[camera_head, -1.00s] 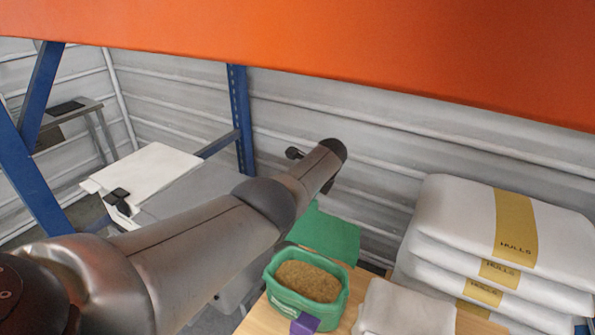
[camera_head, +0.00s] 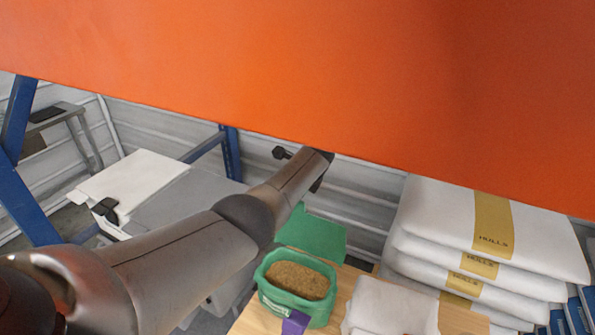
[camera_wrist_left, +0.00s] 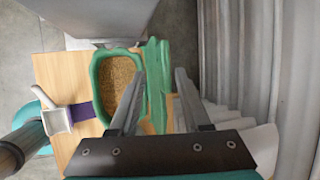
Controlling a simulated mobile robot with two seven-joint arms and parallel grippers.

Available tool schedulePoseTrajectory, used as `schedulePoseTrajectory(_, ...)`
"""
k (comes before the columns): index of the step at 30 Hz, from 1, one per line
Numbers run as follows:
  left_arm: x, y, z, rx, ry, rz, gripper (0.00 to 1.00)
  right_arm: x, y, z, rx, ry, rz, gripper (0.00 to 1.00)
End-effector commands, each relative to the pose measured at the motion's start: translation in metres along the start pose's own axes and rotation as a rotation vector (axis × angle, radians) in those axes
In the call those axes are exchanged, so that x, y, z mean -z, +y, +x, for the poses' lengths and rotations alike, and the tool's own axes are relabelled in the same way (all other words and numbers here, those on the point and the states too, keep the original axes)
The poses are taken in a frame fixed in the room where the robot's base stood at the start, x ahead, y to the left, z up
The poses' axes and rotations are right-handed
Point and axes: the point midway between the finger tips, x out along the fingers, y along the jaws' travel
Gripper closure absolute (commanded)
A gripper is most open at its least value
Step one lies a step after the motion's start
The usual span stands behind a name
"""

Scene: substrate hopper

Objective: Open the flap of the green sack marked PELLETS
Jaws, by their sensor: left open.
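The green sack (camera_head: 268,290) stands on a wooden table top, its mouth open and tan granular contents (camera_head: 298,280) showing. Its green flap (camera_head: 318,238) is folded back behind the mouth. No PELLETS mark is readable. A purple piece (camera_head: 294,321) is at the sack's front. In the left wrist view, my left gripper (camera_wrist_left: 160,72) is open, with the green flap (camera_wrist_left: 157,85) appearing between its fingers and the sack's mouth (camera_wrist_left: 118,75) to their left. I cannot tell whether the fingers touch the flap. In the head view its fingers are not visible. My right gripper is not in view.
White sacks marked HULLS (camera_head: 470,262) are stacked at the right. A folded white sack (camera_head: 388,308) lies beside the green one. A white scoop-like item (camera_wrist_left: 55,118) is left of the sack in the wrist view. An orange beam (camera_head: 300,70) covers the upper head view.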

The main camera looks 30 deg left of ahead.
Motion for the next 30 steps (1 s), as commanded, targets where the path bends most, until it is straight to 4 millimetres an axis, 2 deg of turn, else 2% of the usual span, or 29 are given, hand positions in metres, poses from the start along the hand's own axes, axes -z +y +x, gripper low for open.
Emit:
schedulePoseTrajectory(1,-0.002,-0.001,-0.009,0.001,-0.001,0.000,0.53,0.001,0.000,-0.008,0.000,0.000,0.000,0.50)
schedulePoseTrajectory(6,-0.002,0.001,-0.028,0.004,0.000,0.000,0.53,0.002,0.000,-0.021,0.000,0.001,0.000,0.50)
schedulePoseTrajectory(20,-0.004,0.005,-0.082,0.012,0.000,-0.004,0.53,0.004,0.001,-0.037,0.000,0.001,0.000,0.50)
schedulePoseTrajectory(30,-0.005,0.008,-0.124,0.016,-0.001,-0.006,0.53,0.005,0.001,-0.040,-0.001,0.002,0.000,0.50)
